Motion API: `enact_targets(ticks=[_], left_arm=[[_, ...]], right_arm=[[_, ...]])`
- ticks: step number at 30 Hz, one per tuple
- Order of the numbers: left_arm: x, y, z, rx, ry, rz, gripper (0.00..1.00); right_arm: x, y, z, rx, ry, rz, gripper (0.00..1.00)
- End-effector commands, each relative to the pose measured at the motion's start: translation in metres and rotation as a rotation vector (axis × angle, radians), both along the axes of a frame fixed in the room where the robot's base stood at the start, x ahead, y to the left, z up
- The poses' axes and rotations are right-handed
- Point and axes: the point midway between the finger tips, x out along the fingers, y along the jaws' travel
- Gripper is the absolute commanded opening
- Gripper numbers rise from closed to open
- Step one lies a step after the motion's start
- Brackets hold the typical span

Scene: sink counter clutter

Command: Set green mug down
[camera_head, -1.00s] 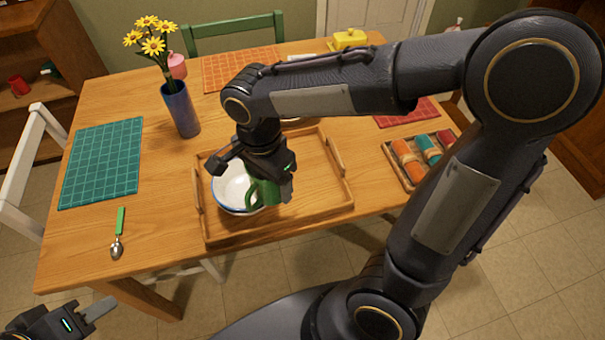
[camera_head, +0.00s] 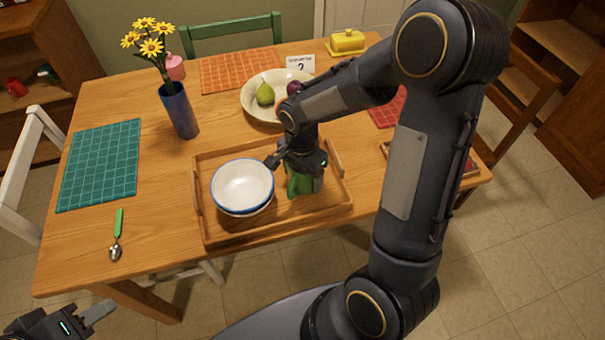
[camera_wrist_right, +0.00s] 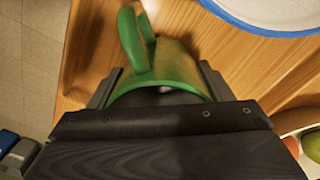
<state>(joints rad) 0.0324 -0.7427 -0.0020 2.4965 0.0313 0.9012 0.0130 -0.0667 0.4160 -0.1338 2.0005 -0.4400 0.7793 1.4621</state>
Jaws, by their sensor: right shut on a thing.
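The green mug (camera_head: 299,184) is in my right gripper (camera_head: 304,178), over the right half of the wooden tray (camera_head: 225,236) in the head view. The right wrist view shows the mug (camera_wrist_right: 172,70) between the fingers, its handle toward the top of the picture. Whether the mug's base touches the tray is hidden. A white bowl with a blue rim (camera_head: 242,186) sits in the tray, left of the mug. My left gripper (camera_head: 98,312) is at the lower left, away from the table top; its finger opening is unclear.
A fruit plate (camera_head: 256,100) lies behind the tray. A blue vase with yellow flowers (camera_head: 179,112) stands at the back left. A teal placemat (camera_head: 101,165) and a green-handled spoon (camera_head: 117,235) lie left of the tray. The tray's right handle (camera_head: 334,157) is close to my right gripper.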

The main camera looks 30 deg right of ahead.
Motion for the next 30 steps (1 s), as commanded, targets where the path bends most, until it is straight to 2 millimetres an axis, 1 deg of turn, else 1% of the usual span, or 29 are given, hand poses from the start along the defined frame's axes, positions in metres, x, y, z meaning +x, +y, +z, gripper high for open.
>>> enact_targets(ticks=[8, 12, 13, 17, 25, 28, 29, 30], left_arm=[[0.000, 0.000, 0.000, 0.000, 0.000, 0.000, 0.36], [0.000, 0.000, -0.005, 0.000, 0.000, 0.000, 0.36], [0.000, 0.000, -0.003, 0.000, 0.000, 0.000, 0.36], [0.000, 0.000, -0.003, 0.000, 0.000, 0.000, 0.36], [0.000, 0.000, -0.002, 0.000, 0.000, 0.000, 0.36], [0.000, 0.000, 0.003, 0.000, 0.000, 0.000, 0.36], [0.000, 0.000, 0.001, 0.000, 0.000, 0.000, 0.36], [0.000, 0.000, 0.002, 0.000, 0.000, 0.000, 0.36]], right_arm=[[0.000, 0.000, -0.002, 0.001, -0.002, -0.001, 0.41], [0.000, 0.000, -0.007, 0.000, -0.002, -0.001, 0.41], [0.000, 0.000, -0.005, 0.000, -0.001, -0.001, 0.76], [0.000, 0.000, -0.005, 0.000, -0.001, -0.001, 0.93], [0.000, 0.000, -0.005, 0.000, -0.001, -0.001, 0.94], [0.000, 0.000, 0.001, 0.001, -0.002, -0.002, 0.94], [0.001, 0.000, 0.003, 0.001, -0.004, -0.002, 0.94], [0.001, 0.000, 0.008, 0.000, -0.005, -0.001, 0.94]])
